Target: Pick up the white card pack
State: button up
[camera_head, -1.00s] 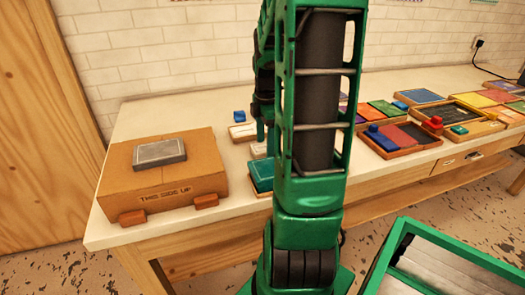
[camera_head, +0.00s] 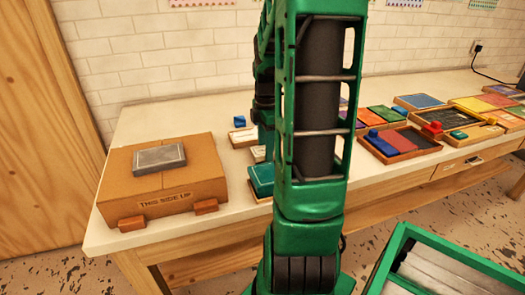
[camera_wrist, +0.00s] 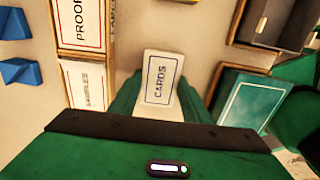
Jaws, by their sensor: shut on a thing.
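The white card pack (camera_wrist: 163,78), with a dark blue border and the word CARDS, shows in the wrist view between the green fingers of my gripper (camera_wrist: 160,98). My gripper is shut on it, with a finger along each side. Whether the pack touches the table or hangs just above it, I cannot tell. In the head view my green arm hides the gripper and the pack.
Boxes marked PROOF (camera_wrist: 82,22) and SAMPLES (camera_wrist: 84,85) lie left of the pack. A teal box (camera_wrist: 245,100) lies right. In the head view a cardboard box (camera_head: 165,195) carries a grey slab (camera_head: 159,158). Colourful trays (camera_head: 404,140) fill the table's right.

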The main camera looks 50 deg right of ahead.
aim_at(263, 151)
jog(key=r, duration=0.2)
jog(key=a+r, duration=0.1)
jog(key=r, duration=0.1)
jog(key=shift+w, duration=0.1)
jog(key=a+r, duration=0.6)
jog(key=a, duration=0.4)
jog(key=shift+a, duration=0.25)
